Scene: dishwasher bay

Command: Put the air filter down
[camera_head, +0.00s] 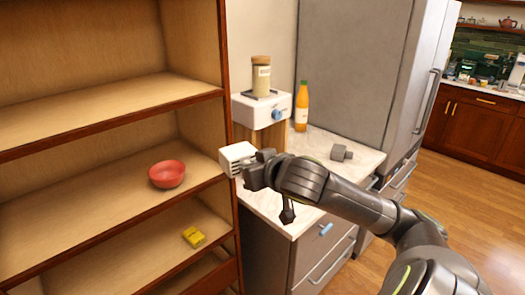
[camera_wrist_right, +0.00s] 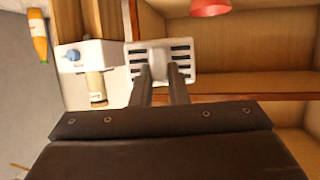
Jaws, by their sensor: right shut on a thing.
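The air filter (camera_head: 236,155) is a small white block with dark slots. It also shows in the right wrist view (camera_wrist_right: 183,50), directly in front of the fingers. The filter is held up between the shelf unit's right edge and the counter. I cannot tell whether it touches anything behind it. My left gripper is in neither view.
A wooden shelf unit (camera_head: 110,105) stands at left, with a red bowl (camera_head: 167,174) and a yellow item (camera_head: 194,237). On the counter (camera_head: 317,145) are a white appliance (camera_head: 262,108) bearing a jar (camera_head: 261,78), an orange bottle (camera_head: 301,107) and a grey object (camera_head: 341,153). A fridge (camera_head: 365,70) stands behind.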

